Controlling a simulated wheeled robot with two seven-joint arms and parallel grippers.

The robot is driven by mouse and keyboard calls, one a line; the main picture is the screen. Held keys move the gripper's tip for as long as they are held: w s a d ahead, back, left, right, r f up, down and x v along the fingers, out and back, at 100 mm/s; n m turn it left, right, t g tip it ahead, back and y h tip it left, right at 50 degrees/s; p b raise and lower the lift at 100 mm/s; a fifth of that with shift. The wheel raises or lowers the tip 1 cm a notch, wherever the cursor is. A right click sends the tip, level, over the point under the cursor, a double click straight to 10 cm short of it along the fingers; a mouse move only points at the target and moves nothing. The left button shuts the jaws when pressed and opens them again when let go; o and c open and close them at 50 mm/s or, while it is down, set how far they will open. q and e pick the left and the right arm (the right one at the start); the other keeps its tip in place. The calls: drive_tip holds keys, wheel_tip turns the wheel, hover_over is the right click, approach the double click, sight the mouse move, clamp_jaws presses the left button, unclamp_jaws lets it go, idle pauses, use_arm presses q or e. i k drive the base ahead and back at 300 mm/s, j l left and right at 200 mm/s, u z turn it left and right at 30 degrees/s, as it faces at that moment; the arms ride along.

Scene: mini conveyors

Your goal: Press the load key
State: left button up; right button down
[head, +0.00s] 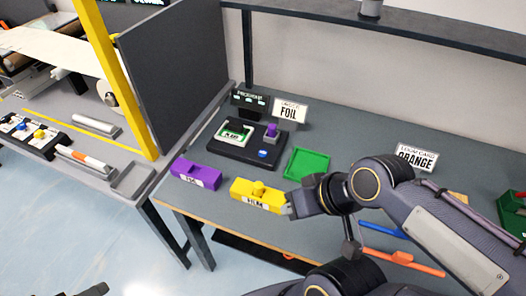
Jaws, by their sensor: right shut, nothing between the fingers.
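A black device (225,150) stands on the grey table at the middle. Its blue button (263,154) with pale lettering, too small to read, is on the front right; I cannot tell for sure that it is the load key. A purple piece (271,130) stands behind the button, and a green-labelled block (235,132) sits at the left of the device. My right gripper (290,208) is shut and empty, at the right end of a yellow block (257,194), apart from the button. A dark part at the bottom left edge may be my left gripper (92,291); its fingers cannot be made out.
A purple block (195,174) lies near the table's front edge. A green tray (306,163) is right of the device. Signs reading FOIL (289,111) and ORANGE (416,157) stand behind. A dark partition (175,70) and yellow post (118,80) close off the left.

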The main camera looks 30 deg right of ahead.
sight(262, 153)
drive_tip(key=i+j+z, duration=0.45)
drive_tip(key=j, duration=0.3)
drive_tip(key=i+j+z, duration=0.25)
drive_tip(key=j, duration=0.2)
drive_tip(key=i, duration=0.05)
